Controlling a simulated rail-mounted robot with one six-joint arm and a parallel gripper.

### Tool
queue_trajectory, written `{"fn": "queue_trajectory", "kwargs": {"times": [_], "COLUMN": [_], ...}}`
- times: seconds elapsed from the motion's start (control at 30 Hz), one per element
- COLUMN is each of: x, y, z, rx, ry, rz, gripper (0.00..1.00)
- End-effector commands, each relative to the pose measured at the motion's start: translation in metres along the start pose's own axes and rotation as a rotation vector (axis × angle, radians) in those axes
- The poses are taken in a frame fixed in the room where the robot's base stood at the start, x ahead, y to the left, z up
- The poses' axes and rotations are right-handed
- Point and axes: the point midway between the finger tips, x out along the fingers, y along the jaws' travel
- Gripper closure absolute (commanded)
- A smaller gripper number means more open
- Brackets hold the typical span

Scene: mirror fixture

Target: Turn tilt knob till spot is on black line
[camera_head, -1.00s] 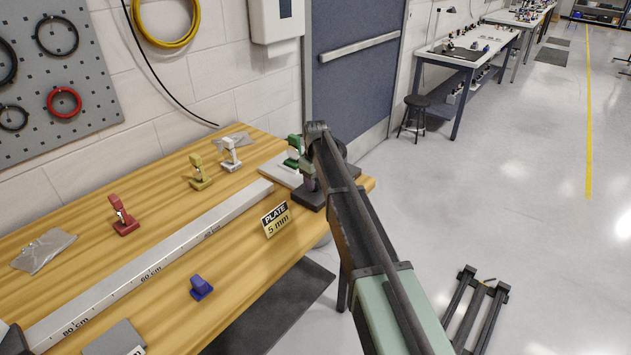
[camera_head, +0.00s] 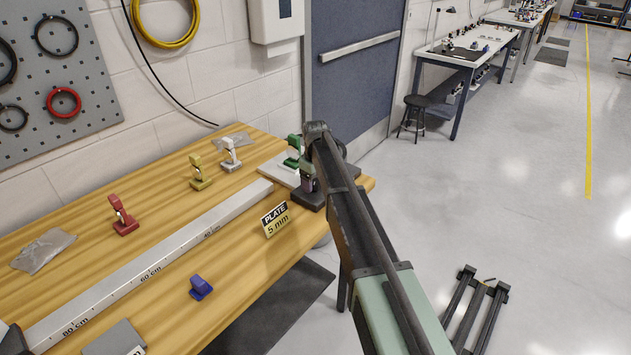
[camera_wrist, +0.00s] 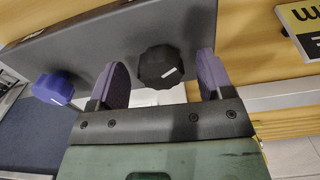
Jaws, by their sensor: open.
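In the wrist view, a black fluted knob (camera_wrist: 160,67) with a white mark on its face sits between the two purple-padded fingers of my gripper (camera_wrist: 162,72). Gaps show between the knob and both fingers, so the gripper is open around it. A blue-violet knob (camera_wrist: 53,88) with a white mark is to the left, outside the fingers. Both knobs are at the edge of a dark grey block (camera_wrist: 120,42). I cannot tell by a label which one is the tilt knob. In the head view my arm hides most of the fixture. No spot or black line can be made out.
A PLATE 5 mm sign (camera_head: 276,219) stands near the fixture, and shows partly in the wrist view (camera_wrist: 303,25). A long marked rail (camera_head: 165,258) crosses the wooden bench. Green (camera_head: 293,150), white (camera_head: 230,155), yellow (camera_head: 199,172), red (camera_head: 122,215) and blue (camera_head: 200,287) pieces stand around it.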

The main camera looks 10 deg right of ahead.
Motion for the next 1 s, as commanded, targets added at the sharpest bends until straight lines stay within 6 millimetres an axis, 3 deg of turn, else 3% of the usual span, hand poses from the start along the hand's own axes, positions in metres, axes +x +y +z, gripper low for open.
{"fn": "queue_trajectory", "kwargs": {"times": [0.23, 0.5, 0.63, 1.0], "x": [-0.018, -0.084, -0.107, -0.108], "y": [0.0, 0.0, 0.0, 0.0], "z": [0.0, 0.0, 0.0, 0.0], "rx": [0.0, 0.0, 0.0, 0.001], "ry": [0.0, 0.0, 0.0, 0.0], "rz": [0.0, 0.0, 0.0, 0.0], "gripper": [0.26, 0.26, 0.26, 0.26]}}
